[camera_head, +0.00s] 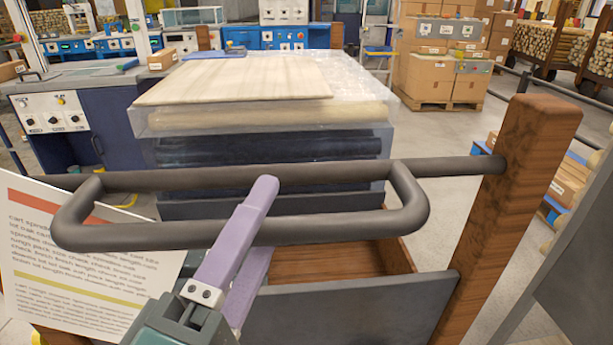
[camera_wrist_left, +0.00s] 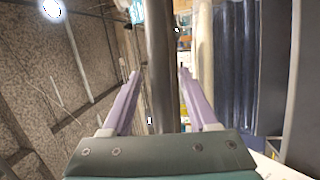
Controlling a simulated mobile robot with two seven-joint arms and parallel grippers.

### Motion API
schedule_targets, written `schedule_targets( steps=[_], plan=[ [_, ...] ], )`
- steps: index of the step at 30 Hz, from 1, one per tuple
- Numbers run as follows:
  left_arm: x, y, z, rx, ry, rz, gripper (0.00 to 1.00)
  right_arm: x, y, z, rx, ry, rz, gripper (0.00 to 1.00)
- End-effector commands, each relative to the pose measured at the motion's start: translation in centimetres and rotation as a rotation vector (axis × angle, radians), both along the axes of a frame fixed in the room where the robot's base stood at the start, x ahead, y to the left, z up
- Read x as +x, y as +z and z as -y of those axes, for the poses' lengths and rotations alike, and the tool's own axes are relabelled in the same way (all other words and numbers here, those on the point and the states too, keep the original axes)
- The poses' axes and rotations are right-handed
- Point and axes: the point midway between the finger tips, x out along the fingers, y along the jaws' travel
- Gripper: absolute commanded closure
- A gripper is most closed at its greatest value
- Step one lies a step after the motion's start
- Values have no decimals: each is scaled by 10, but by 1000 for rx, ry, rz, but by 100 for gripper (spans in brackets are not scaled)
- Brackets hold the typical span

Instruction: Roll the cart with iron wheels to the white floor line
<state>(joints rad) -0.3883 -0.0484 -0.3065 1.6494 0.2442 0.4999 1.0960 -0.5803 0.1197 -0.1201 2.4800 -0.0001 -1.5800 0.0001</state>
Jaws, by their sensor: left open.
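The cart (camera_head: 350,312) stands right in front of me, with a grey front panel, a reddish wooden bed and a wooden post (camera_head: 515,205) at the right. Its dark metal handle (camera_head: 345,232) is a rounded loop across the head view. My left gripper (camera_head: 266,215), with two lilac fingers, is at the loop's near bar. In the left wrist view the dark bar (camera_wrist_left: 161,50) runs between the spread fingers (camera_wrist_left: 158,76), with gaps on both sides. The cart's wheels are hidden. I see no white floor line. My right gripper is not in view.
Beyond the handle is a wrapped stack with a pale board (camera_head: 235,82) on top. A printed sign (camera_head: 75,265) is at the left, near a control cabinet (camera_head: 55,115). Cartons (camera_head: 430,78) stand on a pallet behind. Grey floor (camera_head: 430,135) is open right of the stack.

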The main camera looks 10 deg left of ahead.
Motion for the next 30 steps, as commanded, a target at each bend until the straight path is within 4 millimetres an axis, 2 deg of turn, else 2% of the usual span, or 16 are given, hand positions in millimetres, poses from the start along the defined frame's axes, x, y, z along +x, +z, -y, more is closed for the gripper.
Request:
schedule_targets(
  steps=[5,8,18,21,24,30],
  plan=[
    [-1,-1,0,0,-1,-2,41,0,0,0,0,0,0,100],
    [-9,-3,-1,1,-1,-3,41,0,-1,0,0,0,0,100],
    [-73,-16,-8,1,-2,-7,41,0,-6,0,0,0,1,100],
    [-86,-18,-10,1,-2,-4,41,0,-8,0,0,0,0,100],
    [-94,-19,-11,1,-1,-2,41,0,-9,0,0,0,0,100],
    [-97,-18,-12,0,0,0,41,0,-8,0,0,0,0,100]
  ],
)
